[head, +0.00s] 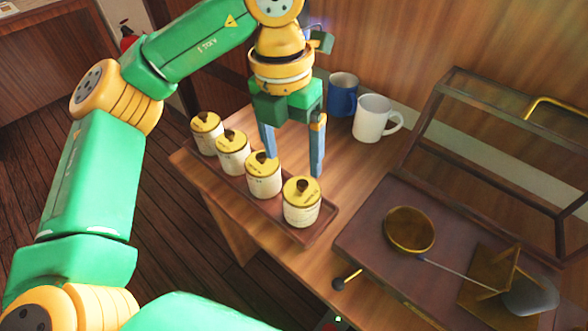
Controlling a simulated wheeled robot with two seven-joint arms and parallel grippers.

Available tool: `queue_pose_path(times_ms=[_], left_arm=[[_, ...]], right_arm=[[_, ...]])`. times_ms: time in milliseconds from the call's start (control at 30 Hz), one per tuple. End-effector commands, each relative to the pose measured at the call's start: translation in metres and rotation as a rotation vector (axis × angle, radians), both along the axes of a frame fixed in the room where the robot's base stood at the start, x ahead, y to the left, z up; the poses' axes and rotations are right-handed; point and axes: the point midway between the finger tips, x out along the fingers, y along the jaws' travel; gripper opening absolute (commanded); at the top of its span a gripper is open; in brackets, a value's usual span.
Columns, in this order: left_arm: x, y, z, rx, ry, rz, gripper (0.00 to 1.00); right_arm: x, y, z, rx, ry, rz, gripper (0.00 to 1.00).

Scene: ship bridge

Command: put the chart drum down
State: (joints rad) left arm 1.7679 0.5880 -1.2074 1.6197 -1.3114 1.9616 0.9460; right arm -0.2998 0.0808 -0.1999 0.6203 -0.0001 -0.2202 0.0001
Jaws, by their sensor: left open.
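A round brass piece (410,230), which looks like the chart drum seen from above, stands on the dark wooden base (372,228) of a recording instrument. A thin pointer arm (450,273) reaches from near it towards a brass bracket (497,262) at the right. My left gripper (293,165) points down with its fingers apart, nothing visible between them. It is above or just behind the row of canisters, to the left of the instrument and apart from the drum. My right gripper is not in view.
Several cream canisters with brass lids (302,200) stand in a wooden tray (320,222). A blue mug (342,94) and a white mug (374,118) stand behind. The instrument's glazed cover (437,110) is tipped open at the back. Bare wood shows between mugs and instrument.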

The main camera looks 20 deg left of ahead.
Motion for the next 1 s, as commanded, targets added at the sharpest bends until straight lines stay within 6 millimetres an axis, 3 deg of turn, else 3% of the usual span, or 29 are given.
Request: queue_pose_path(times_ms=[100, 233, 800, 867, 1000], left_arm=[[0.001, 0.002, 0.034, -0.001, -0.003, 0.001, 0.86], [0.001, 0.004, 0.057, 0.001, -0.002, 0.0, 0.86], [0.001, 0.005, 0.065, 0.0, 0.0, -0.002, 0.86], [0.001, 0.005, 0.073, 0.0, 0.0, -0.002, 0.86], [0.001, 0.005, 0.11, 0.0, 0.0, -0.002, 0.86]], right_arm=[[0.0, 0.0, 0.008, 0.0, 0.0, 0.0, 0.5], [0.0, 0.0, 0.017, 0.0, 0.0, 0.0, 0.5], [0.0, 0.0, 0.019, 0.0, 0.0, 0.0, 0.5], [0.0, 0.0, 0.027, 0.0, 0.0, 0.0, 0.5], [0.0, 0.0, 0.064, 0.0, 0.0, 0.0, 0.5]])
